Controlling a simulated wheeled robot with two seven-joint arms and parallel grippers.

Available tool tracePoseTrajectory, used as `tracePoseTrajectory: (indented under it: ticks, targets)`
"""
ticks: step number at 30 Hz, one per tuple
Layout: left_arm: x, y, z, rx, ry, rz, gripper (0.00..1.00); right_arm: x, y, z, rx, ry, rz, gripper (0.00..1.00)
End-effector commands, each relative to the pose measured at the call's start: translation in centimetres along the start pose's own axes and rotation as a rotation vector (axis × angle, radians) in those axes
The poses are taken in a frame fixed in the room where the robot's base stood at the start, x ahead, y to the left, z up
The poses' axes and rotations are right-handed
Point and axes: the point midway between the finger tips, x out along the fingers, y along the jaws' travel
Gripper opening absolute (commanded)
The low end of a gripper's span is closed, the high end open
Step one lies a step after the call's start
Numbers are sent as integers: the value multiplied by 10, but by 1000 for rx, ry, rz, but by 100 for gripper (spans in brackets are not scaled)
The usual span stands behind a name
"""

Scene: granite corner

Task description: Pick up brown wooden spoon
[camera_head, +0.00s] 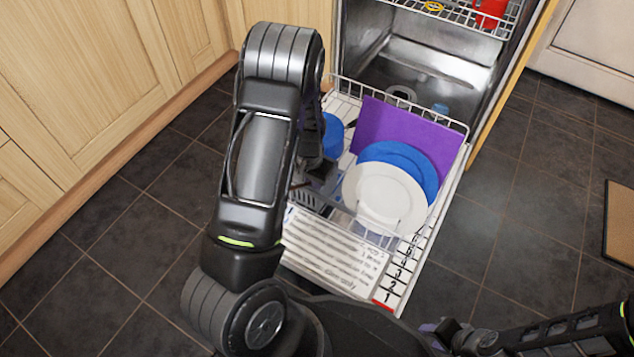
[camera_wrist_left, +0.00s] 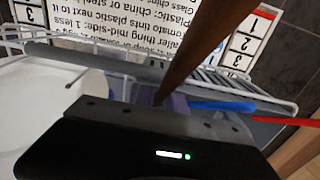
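A brown wooden handle, likely the spoon's, (camera_wrist_left: 195,48) slants through the left wrist view from the top towards the dark edge of my left gripper (camera_wrist_left: 150,120). Its lower end is hidden behind that edge, and its bowl is not in view. I cannot tell whether the fingers touch it.
The pulled-out rack holds a purple board (camera_head: 405,128), blue plates (camera_head: 425,165), a white plate (camera_head: 384,198) and a blue cup (camera_head: 332,135). Blue (camera_wrist_left: 222,105) and red (camera_wrist_left: 285,120) handles lie near the brown one. Cabinets (camera_head: 90,80) stand left; tiled floor surrounds the rack.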

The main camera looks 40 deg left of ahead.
Motion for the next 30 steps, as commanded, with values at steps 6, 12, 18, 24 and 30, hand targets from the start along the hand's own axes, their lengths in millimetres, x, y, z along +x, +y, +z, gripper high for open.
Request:
tracePoseTrajectory:
  ticks: [6,12,18,24,30]
  targets:
    - [0,0,0,0,0,0,0,0,0,0,0,0,0,36]
    - [0,0,0,0,0,0,0,0,0,0,0,0,0,36]
    - [0,0,0,0,0,0,0,0,0,0,0,0,0,36]
    - [0,0,0,0,0,0,0,0,0,0,0,0,0,36]
    - [0,0,0,0,0,0,0,0,0,0,0,0,0,36]
